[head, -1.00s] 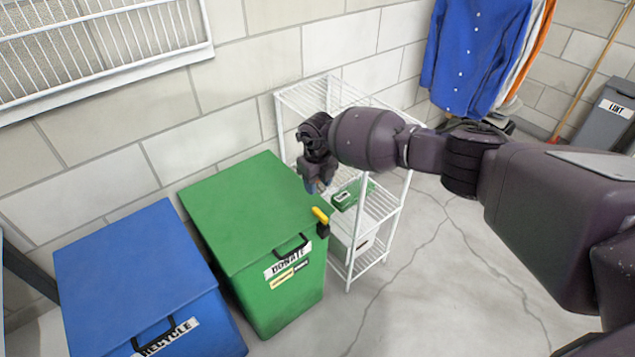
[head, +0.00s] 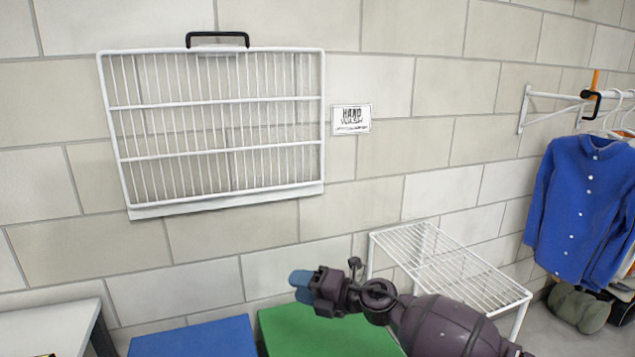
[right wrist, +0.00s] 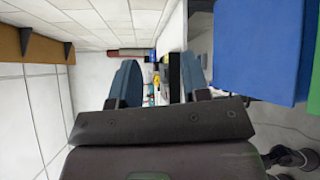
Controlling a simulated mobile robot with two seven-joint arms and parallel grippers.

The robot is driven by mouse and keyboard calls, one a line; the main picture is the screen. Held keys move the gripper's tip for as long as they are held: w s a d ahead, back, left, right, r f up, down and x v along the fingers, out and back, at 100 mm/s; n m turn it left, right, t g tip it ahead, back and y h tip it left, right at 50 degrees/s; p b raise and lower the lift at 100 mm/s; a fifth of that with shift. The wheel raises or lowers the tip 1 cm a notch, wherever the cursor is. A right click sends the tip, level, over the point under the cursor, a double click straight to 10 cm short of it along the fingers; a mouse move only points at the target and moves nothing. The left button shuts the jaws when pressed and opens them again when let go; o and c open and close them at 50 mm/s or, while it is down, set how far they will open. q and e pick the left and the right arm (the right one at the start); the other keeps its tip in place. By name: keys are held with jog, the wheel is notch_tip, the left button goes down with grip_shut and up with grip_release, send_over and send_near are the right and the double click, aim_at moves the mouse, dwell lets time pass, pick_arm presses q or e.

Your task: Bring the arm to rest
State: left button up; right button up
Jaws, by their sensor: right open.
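My right arm comes in from the bottom right of the head view, bent low in front of the wall. Its right gripper (head: 303,284) points left, just above the far edges of the bins, with blue fingertips. In the right wrist view the two blue fingers of this gripper (right wrist: 157,85) stand apart with nothing between them. The gripper is open and empty. My left gripper is in neither view.
The blue bin (head: 195,340) and green bin (head: 325,330) stand below the arm. A white wire shelf (head: 450,265) is behind it to the right. A wire rack (head: 220,125) hangs on the wall; a blue shirt (head: 588,205) hangs at the right. A white tabletop (head: 45,330) is at lower left.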

jog(key=s+d+f+m+t+h+p, duration=0.1)
jog(key=s+d+f+m+t+h, duration=0.35)
jog(key=m, duration=0.75)
jog(key=s+d+f+m+t+h+p, duration=0.1)
jog(key=s+d+m+t+h, duration=0.5)
jog(key=d+m, duration=0.5)
jog(key=s+d+f+m+g+h, duration=0.1)
jog(key=s+d+f, duration=0.4)
jog(key=s, duration=0.5)
jog(key=s+d+f+m+g+h+p, duration=0.1)
jog(key=s+d+f+m, duration=0.4)
jog(key=s, duration=0.5)
jog(key=s+d+f+m+g+h, duration=0.2)
jog(key=s+d+f+m+g, duration=0.2)
jog(key=s, duration=0.6)
jog(key=shift+d+f+p, duration=0.3)
jog(key=shift+d+f, duration=0.1)
jog(key=shift+g+h, duration=0.25)
